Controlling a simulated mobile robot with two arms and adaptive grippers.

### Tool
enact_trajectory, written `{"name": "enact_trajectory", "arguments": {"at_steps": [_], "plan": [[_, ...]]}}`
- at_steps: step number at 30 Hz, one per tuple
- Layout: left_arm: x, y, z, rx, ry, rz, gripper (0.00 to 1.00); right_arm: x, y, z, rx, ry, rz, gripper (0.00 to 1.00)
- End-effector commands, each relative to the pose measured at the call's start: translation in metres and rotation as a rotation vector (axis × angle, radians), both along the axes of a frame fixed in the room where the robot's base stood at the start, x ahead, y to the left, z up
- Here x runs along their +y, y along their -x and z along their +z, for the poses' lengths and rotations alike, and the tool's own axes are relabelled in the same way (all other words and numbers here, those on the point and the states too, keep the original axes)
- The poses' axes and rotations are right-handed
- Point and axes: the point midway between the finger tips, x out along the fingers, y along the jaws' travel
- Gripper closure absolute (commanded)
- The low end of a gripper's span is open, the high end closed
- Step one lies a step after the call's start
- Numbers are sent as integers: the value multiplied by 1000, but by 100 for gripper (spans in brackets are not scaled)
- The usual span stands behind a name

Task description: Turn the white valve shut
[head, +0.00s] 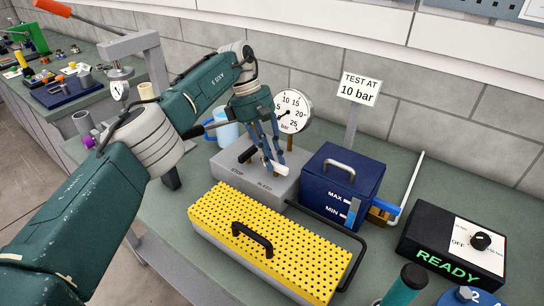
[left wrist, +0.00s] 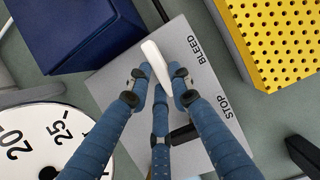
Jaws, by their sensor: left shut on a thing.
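The white valve is a white lever (head: 277,167) on top of a grey block (head: 226,160) marked STOP and BLEED. It also shows in the left wrist view (left wrist: 154,60), beside the word BLEED. My left gripper (head: 264,155) reaches down over the block and is shut on the white lever, with its fingertips at either side of it. A black lever (left wrist: 183,134) sits beside it on the block, by the word STOP. The round gauge (head: 293,112) stands behind the block, with a scale marked in bar. My right gripper is not in view.
A yellow perforated cover (head: 215,205) with a black handle lies in front of the block. A dark blue tank (head: 318,170) stands close at its right. Further right is a black control box (head: 430,245) reading READY. A sign (head: 359,88) says TEST AT 10 bar.

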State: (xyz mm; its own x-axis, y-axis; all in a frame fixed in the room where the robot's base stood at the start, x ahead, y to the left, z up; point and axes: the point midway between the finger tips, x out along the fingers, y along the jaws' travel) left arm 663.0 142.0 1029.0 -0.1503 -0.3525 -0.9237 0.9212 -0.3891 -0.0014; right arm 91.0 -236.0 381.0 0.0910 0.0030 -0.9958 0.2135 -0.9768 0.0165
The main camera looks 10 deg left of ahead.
Motion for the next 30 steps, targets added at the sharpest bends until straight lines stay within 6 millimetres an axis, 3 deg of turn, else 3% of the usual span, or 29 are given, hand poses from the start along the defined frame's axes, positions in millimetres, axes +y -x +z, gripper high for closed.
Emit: {"name": "enact_trajectory", "arguments": {"at_steps": [11, 12, 15, 24, 30], "plan": [[0, -2, 3, -8, 0, -5, 100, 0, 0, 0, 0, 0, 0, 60], [0, -2, 3, -8, 0, -5, 74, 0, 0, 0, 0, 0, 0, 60], [0, -1, 2, -7, 1, -5, 60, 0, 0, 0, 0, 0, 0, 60], [0, -1, 3, -3, -1, -4, 60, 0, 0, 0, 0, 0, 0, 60], [0, -1, 30, -7, 0, -4, 60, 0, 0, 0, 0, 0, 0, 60]]}}
